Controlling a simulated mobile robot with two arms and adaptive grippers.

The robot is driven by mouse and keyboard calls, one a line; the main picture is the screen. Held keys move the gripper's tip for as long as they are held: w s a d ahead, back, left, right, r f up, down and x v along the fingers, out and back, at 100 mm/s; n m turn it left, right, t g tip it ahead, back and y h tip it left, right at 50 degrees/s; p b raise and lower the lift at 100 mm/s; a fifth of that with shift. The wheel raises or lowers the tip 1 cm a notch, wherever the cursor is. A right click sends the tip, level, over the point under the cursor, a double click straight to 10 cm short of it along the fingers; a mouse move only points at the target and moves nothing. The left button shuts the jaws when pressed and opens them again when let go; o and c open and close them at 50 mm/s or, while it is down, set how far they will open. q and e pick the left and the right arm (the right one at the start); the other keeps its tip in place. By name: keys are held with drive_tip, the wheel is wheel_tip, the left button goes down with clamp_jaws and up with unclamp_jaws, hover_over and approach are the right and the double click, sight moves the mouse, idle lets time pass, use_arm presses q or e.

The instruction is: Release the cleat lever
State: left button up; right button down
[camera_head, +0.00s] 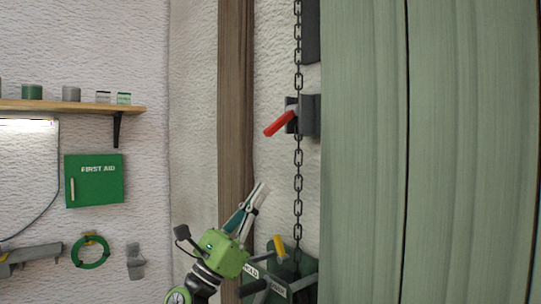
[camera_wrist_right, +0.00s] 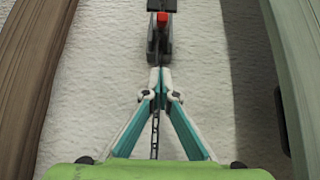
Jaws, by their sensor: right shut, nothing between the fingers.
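The cleat (camera_head: 308,116) is a dark grey block on the white wall, with a chain (camera_head: 298,180) running vertically past it. Its red lever (camera_head: 280,123) slants down to the left. My right gripper (camera_head: 262,187) is below and left of the lever, shut, empty and apart from it, its fingers pointing up. In the right wrist view the shut fingertips (camera_wrist_right: 160,77) are just below the cleat (camera_wrist_right: 158,45) in the picture, and the red lever end (camera_wrist_right: 162,19) shows above them. My left gripper is out of view.
A brown wooden post (camera_head: 236,90) stands left of the chain and green boards (camera_head: 365,150) stand right. A first aid box (camera_head: 94,181) and a shelf (camera_head: 60,105) are on the left wall.

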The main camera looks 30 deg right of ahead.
sight(282, 121)
drive_tip(key=d+r+p, duration=0.4)
drive_tip(key=r+p, duration=0.4)
drive_tip(key=r, duration=0.2)
drive_tip(key=shift+w+r, duration=0.2)
drive_tip(key=shift+r, duration=0.2)
drive_tip(key=shift+d, duration=0.2)
